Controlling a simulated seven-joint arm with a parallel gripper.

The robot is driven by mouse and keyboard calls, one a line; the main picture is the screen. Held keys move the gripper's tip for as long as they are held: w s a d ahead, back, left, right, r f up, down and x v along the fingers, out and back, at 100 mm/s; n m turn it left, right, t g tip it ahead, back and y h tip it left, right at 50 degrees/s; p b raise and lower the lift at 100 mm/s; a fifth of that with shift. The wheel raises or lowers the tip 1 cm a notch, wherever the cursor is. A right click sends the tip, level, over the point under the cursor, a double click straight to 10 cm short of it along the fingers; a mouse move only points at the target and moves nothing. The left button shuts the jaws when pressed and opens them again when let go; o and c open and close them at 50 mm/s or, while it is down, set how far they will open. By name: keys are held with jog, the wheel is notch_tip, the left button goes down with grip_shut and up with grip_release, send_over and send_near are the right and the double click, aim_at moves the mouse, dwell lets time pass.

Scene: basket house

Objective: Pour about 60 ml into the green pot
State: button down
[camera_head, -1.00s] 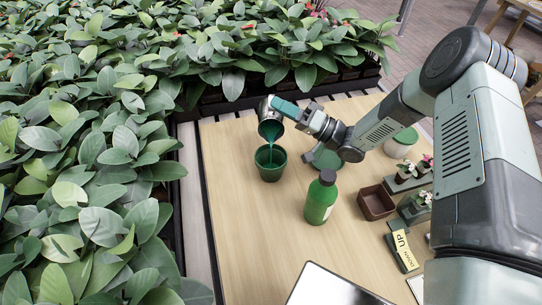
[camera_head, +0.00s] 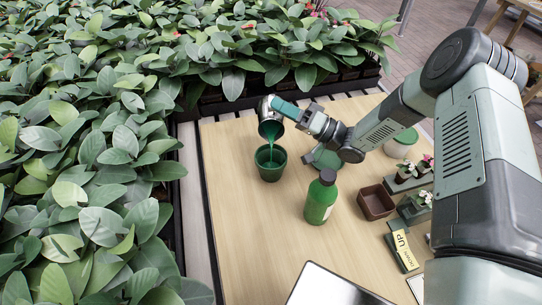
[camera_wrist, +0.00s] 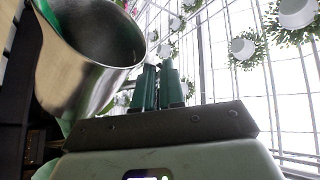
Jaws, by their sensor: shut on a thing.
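A metal cup (camera_head: 264,108) with green liquid at its mouth is tilted over the green pot (camera_head: 270,172). A thin green stream runs from the cup down into the pot, which stands upright on the table. My gripper (camera_head: 286,109) is shut on the cup at its right side, above the pot. In the wrist view, the cup (camera_wrist: 85,80) is large at the left, mouth up in the picture, beside my green fingers (camera_wrist: 158,88). The grip point on the cup is partly hidden. The liquid level in the pot is hard to tell.
A green bottle (camera_head: 320,198) with a dark cap stands right of the pot. A brown square tray (camera_head: 375,203), small potted plants and an UP/DOWN sign (camera_head: 402,248) are further right. Dense plants line the left and back. The table's (camera_head: 245,235) front left is clear.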

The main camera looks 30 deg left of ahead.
dwell(0.3)
jog(key=w+m, duration=0.1)
jog(key=w+a+m+t, duration=0.1)
jog(key=w+a+f+m+t, duration=0.1)
jog(key=m, duration=0.1)
jog(key=shift+w+f+h, duration=0.1)
jog(key=shift+w+h, duration=0.2)
jog(key=shift+w, duration=0.1)
jog(key=shift+w+a+f+m+t+h, duration=0.2)
jog(key=shift+w+f+m, duration=0.1)
jog(key=shift+m, duration=0.3)
jog(key=shift+w+a+f+m+t+h, duration=0.2)
jog(key=shift+w+f+m, duration=0.1)
jog(key=shift+m, duration=0.3)
jog(key=shift+r, duration=0.1)
dwell(0.4)
